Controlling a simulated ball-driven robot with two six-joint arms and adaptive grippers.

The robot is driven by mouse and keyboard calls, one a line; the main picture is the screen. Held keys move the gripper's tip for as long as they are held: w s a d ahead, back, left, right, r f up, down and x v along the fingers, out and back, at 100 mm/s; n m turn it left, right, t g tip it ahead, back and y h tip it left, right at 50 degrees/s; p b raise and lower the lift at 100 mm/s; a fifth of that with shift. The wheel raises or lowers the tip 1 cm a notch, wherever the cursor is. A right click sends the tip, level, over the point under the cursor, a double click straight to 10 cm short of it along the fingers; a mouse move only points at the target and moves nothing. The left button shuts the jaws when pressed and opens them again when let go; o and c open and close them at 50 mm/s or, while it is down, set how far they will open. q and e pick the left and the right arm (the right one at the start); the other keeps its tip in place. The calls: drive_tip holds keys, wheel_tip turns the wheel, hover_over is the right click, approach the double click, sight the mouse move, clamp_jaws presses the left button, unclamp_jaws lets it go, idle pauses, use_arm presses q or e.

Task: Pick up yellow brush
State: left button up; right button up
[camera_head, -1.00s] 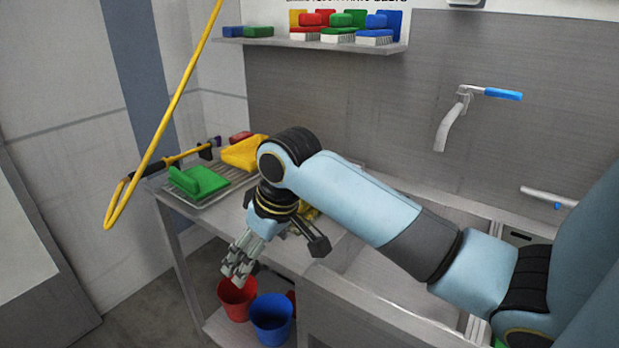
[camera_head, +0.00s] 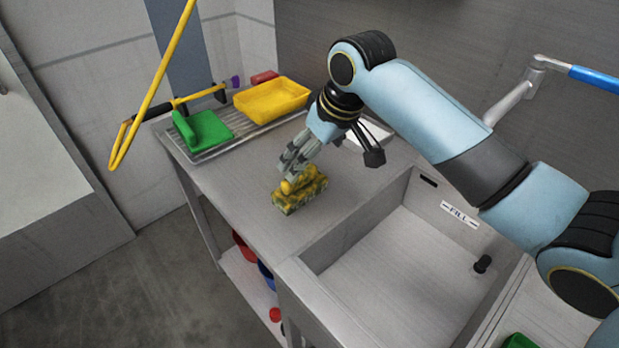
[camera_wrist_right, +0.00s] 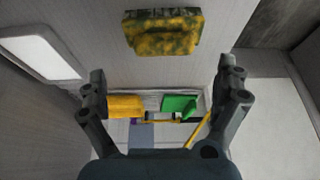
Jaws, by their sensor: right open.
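The yellow brush (camera_head: 300,194), blotched with dark green, lies on the grey counter left of the sink basin. It also shows at the top middle of the wrist view (camera_wrist_right: 162,34). My right gripper (camera_head: 290,166) is close to the brush, just above and behind it in the head view, and partly overlaps its handle. In the wrist view my right gripper (camera_wrist_right: 164,76) has its fingers wide apart with nothing between them. The brush lies beyond the fingertips there. I cannot tell whether a finger touches it. My left gripper is not in view.
A green brush (camera_head: 203,128) and a yellow tray (camera_head: 272,101) sit on the drain rack at the back left. The sink basin (camera_head: 400,260) is right of the brush. A faucet (camera_head: 517,100) stands at the right. The counter in front of the brush is clear.

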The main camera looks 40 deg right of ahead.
sight(308, 189)
drive_tip(key=x, duration=0.2)
drive_tip(key=shift+w+a+f, duration=0.2)
drive_tip(key=shift+w+d+f, duration=0.1)
drive_tip(key=shift+w+f, duration=0.2)
drive_tip(key=shift+f, duration=0.3)
drive_tip(key=x, duration=0.2)
drive_tip(key=p+x, duration=0.1)
drive_tip(key=x, duration=0.1)
drive_tip(key=shift+w+a+f, duration=0.15)
drive_tip(key=shift+w+a, duration=0.1)
drive_tip(key=c, duration=1)
drive_tip(key=shift+c, duration=0.2)
